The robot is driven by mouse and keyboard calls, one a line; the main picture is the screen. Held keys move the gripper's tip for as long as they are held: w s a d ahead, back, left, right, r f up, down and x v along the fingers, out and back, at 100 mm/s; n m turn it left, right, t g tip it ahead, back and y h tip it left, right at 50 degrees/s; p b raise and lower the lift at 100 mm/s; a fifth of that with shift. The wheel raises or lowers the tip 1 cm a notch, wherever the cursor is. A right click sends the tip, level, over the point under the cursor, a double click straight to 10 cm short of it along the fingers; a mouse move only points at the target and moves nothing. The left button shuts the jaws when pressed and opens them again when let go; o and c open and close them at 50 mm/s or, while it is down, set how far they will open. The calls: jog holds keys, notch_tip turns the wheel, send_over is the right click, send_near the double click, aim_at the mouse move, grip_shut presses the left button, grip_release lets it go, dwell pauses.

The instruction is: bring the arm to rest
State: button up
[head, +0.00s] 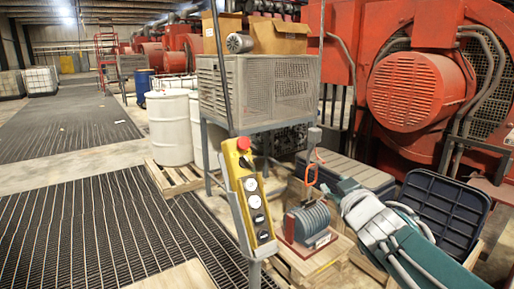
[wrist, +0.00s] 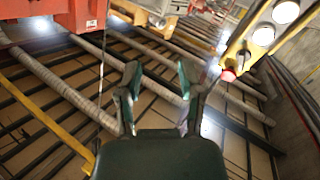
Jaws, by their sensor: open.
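My gripper shows in the wrist view (wrist: 158,92) with its two dark green fingers spread apart and nothing between them. In the head view my teal and grey arm reaches in from the lower right corner. A yellow control box (head: 248,195) with a red button and several round dials stands on a post left of the motor. The control box also shows at the upper right of the wrist view (wrist: 264,35), apart from the fingers.
An orange hook (head: 311,176) hangs just above the motor. A black bin (head: 447,200) stands right of my arm. A metal cage (head: 280,90) with cardboard boxes (head: 280,37) and a red engine (head: 412,90) stand behind. Floor grating (head: 95,235) at left is clear.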

jog(key=s+f+m+g, duration=0.2)
jog(key=s+f+g, duration=0.3)
jog(key=s+f, duration=0.3)
jog(key=s+a+f+m+g+h, duration=0.1)
jog(key=s+f+m+g, duration=0.2)
jog(key=s, duration=1.2)
notch_tip(320, 180, down, 5)
jog(key=g, duration=0.3)
jog(key=shift+f, duration=0.15)
jog(key=shift+a, duration=0.1)
